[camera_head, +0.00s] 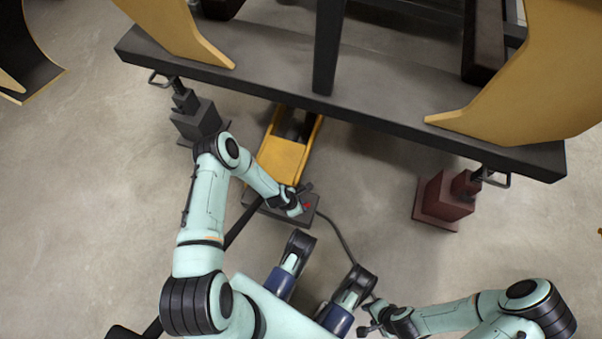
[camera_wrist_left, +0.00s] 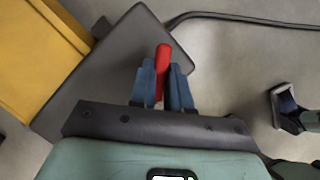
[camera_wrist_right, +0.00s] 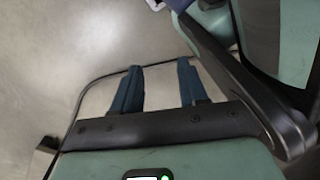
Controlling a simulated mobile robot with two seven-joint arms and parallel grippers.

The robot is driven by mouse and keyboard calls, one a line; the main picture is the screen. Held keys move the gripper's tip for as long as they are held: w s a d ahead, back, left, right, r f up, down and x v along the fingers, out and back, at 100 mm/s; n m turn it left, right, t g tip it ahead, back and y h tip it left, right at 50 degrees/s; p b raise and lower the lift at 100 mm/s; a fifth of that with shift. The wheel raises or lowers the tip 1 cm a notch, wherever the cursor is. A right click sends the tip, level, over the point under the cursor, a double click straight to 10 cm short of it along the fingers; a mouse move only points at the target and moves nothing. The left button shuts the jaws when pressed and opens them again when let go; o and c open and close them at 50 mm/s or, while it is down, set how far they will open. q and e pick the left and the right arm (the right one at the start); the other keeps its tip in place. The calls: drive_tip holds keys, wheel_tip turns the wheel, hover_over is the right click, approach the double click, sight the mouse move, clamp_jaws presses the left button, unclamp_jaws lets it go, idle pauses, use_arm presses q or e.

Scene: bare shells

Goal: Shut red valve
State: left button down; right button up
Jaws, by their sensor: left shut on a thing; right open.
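The red valve (camera_wrist_left: 163,60) is a small red lever over a dark grey plate (camera_wrist_left: 115,60) in the left wrist view. My left gripper (camera_wrist_left: 165,72) is shut on it, with one blue finger on each side and the red tip sticking out beyond them. In the head view a bit of the red valve (camera_head: 307,205) shows beside my left gripper (camera_head: 296,200), at the foot of the yellow jack. My right gripper (camera_head: 372,312) is low at the right of my body. In the right wrist view its two blue fingers (camera_wrist_right: 158,85) stand apart with nothing between them.
The yellow jack (camera_head: 283,160) reaches under a long dark beam (camera_head: 400,110). A grey stand (camera_head: 197,118) and a dark red stand (camera_head: 443,198) stand beneath the beam's ends. A black hose (camera_head: 340,240) runs from the plate across the floor. The floor at right is clear.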

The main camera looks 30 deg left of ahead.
use_arm(q)
drive_tip(key=m+g, duration=0.1)
drive_tip(key=m, duration=0.2)
drive_tip(key=shift+w+a+m+h+b, duration=0.1)
drive_tip(key=shift+w+m+h+b, duration=0.05)
drive_tip(key=shift+m+h+b, duration=0.2)
drive_tip(key=shift+m+g+h, duration=0.35)
drive_tip(key=shift+m+g, duration=0.45)
drive_tip(key=shift+m, duration=1.15)
use_arm(e)
drive_tip(key=shift+s+d+f+g, duration=0.1)
drive_tip(key=shift+s+f+g, duration=0.1)
drive_tip(key=shift+s, duration=0.3)
drive_tip(key=shift+s+f+g, duration=0.1)
drive_tip(key=shift+s+f, duration=0.1)
drive_tip(key=shift+s, duration=0.3)
use_arm(q)
drive_tip(key=shift+m, duration=0.3)
drive_tip(key=c, duration=1.1)
unclamp_jaws()
drive_tip(key=shift+f, duration=0.1)
